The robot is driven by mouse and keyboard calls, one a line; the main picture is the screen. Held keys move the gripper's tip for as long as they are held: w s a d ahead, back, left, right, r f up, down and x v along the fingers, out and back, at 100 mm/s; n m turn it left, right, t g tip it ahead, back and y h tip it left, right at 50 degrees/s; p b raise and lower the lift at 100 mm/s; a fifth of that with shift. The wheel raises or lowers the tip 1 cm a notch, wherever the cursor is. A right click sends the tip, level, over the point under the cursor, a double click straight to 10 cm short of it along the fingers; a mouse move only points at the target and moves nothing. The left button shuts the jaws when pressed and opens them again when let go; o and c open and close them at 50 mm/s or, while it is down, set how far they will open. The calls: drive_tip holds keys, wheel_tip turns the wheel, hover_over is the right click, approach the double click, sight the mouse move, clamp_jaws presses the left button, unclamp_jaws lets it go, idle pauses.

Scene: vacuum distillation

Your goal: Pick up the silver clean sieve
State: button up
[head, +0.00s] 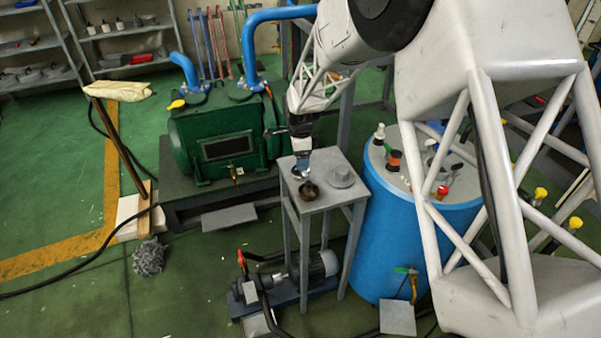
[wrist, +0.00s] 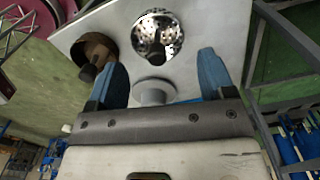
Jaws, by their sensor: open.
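The silver sieve (wrist: 158,36), shiny and perforated, lies on the grey stand top in the wrist view, just beyond and between my fingertips. In the head view a small bright part of it (head: 300,173) seems to show below my gripper, mostly hidden. My gripper (wrist: 160,62) is open and empty, its two blue fingers spread wide. In the head view my gripper (head: 301,168) points down over the stand's left part. A brown, dirty-looking sieve (wrist: 97,47) lies to the left of the silver one, close to my left finger; it also shows in the head view (head: 309,191).
A grey round flanged piece (head: 342,176) sits on the stand top (head: 322,200); it also shows between my fingers (wrist: 153,92). A blue tank (head: 374,220) stands right of the stand, a green pump (head: 225,145) left.

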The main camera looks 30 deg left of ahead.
drive_tip(key=shift+f, duration=0.15)
drive_tip(key=shift+s+f, duration=0.1)
drive_tip(key=shift+f, duration=2.35)
drive_tip(key=c, duration=0.7)
drive_tip(key=shift+r, duration=0.1)
drive_tip(key=shift+r, duration=4.9)
